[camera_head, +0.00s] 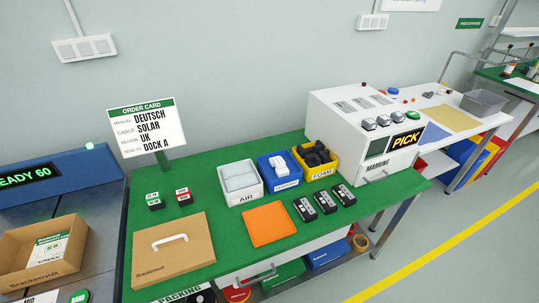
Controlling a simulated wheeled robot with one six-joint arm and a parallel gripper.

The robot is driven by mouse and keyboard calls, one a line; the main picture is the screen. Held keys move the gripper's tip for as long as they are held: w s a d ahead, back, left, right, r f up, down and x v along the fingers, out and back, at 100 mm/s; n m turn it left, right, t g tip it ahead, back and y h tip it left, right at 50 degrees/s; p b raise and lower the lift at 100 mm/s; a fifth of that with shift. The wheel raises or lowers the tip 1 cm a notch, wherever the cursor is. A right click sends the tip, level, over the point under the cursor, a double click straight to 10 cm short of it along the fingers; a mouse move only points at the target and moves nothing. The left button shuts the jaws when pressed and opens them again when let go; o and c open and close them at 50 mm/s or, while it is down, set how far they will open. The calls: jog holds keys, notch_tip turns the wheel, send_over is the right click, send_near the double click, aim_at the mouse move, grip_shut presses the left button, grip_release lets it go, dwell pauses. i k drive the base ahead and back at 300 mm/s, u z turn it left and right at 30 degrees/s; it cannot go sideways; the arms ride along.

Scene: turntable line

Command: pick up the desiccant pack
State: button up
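White packs (281,163), which look like the desiccant packs, lie in a blue bin (280,185) on the green-topped packing table (223,215). The label on this bin is too small to read. The bin stands between a white bin marked AIR (245,194) and a yellow bin marked FOAM (322,174). My gripper is not in view.
A white machine (345,128) marked PICK stands to the right. An order card (147,130) stands behind.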

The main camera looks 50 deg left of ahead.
aim_at(278, 162)
jog(key=u, duration=0.8)
jog(key=i, duration=0.95)
jog(key=u, duration=1.25)
jog(key=i, duration=0.3)
jog(key=u, duration=0.3)
